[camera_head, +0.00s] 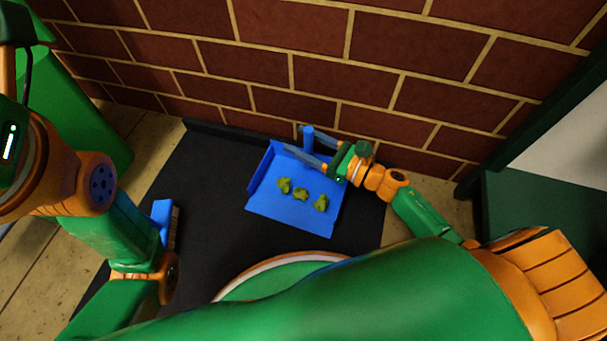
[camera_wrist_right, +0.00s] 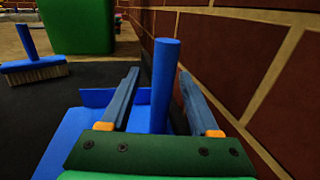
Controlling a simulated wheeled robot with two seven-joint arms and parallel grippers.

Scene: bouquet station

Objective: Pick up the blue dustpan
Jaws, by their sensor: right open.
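The blue dustpan (camera_head: 278,218) lies on the dark mat near the brick wall, with three yellow-green lumps (camera_head: 302,194) in its pan. Its blue handle (camera_head: 308,140) stands upright at the wall side. My right gripper (camera_head: 295,138) is open, with one finger on each side of the handle. In the right wrist view the handle (camera_wrist_right: 164,90) rises between the two fingers (camera_wrist_right: 160,73), with visible gaps on both sides. Part of the pan (camera_wrist_right: 68,140) shows to the left, and the rest is hidden behind the gripper. My left gripper is not in view; only arm links show.
The brick wall (camera_head: 330,75) stands close behind the right gripper. A blue brush (camera_head: 163,214) is on the mat (camera_head: 212,170), partly hidden by my left arm; it also shows in the wrist view (camera_wrist_right: 35,65). A green bin (camera_wrist_right: 78,27) stands by the wall.

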